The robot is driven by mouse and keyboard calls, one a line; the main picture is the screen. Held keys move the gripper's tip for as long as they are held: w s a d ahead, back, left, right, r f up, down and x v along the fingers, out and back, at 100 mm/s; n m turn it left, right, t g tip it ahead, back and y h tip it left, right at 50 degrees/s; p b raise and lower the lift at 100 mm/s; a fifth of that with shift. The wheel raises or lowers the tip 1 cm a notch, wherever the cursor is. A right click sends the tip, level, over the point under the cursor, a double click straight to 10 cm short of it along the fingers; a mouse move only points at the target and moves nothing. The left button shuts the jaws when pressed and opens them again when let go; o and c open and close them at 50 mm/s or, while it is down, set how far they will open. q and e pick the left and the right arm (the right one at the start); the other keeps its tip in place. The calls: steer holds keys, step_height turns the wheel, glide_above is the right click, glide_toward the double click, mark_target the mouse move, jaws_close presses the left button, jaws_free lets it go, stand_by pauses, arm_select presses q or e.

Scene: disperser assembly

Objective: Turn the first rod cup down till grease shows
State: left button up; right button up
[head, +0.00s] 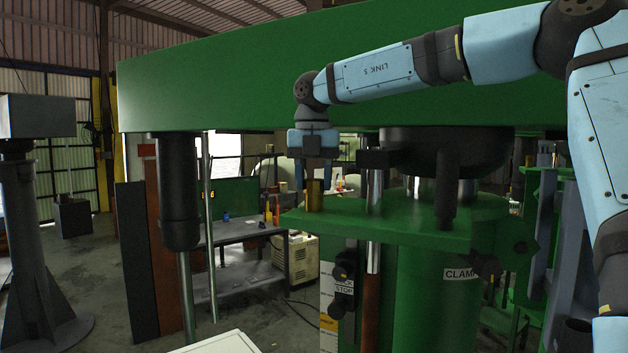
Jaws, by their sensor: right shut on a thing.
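The rod cup is a small brass-coloured cylinder (315,198) that stands upright at the left end of the green plate (400,225). My right gripper (314,183) comes down from above, pointing straight down, with its two fingers on either side of the cup's top. It is shut on the cup. No grease can be made out at this size. My left gripper is not in view.
A large green beam (230,85) spans overhead, close to my right arm. A black cylinder with a steel rod (178,190) hangs at left. A dark hub (440,155) sits right of the cup. A workbench (235,232) stands behind.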

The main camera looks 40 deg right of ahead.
mark_target(314, 180)
steer(key=m, duration=0.5)
steer(key=shift+m, duration=2.4)
steer(key=o, duration=0.9)
step_height(314, 180, up, 14)
steer(key=shift+f+b, duration=0.1)
steer(key=shift+b, duration=0.2)
